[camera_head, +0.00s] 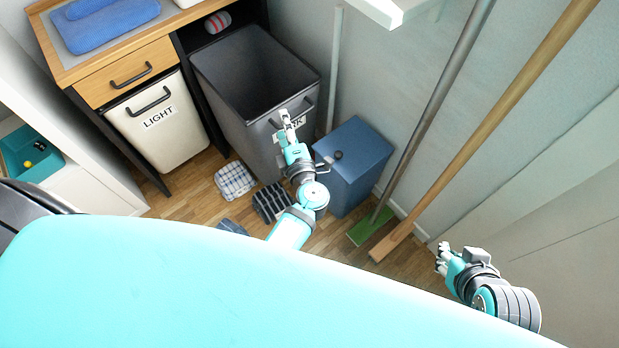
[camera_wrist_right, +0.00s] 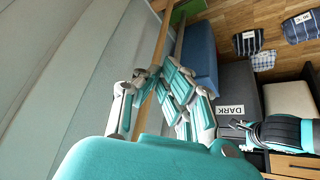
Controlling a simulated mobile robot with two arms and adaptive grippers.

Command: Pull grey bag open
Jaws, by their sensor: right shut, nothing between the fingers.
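The grey bag (camera_head: 245,150) is tilted out from under the counter, with its dark inside showing from above. It also shows in the right wrist view (camera_wrist_right: 238,78), with a DARK label (camera_wrist_right: 229,110) on its front. My left gripper (camera_head: 287,120) is at the bag's front by the handle and covers part of the label. Whether its fingers close on the handle is not clear. My right gripper (camera_head: 440,257) is shut and empty, low at the right and well away from the bag. Its fingers also show in the right wrist view (camera_wrist_right: 165,88).
A white LIGHT bag (camera_head: 160,135) hangs left of the grey bag, under a wooden drawer (camera_head: 125,72). A blue box (camera_head: 352,165) stands close on the right. A broom (camera_head: 480,130) and a mop lean beyond it. Folded cloths (camera_head: 235,181) lie on the floor in front.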

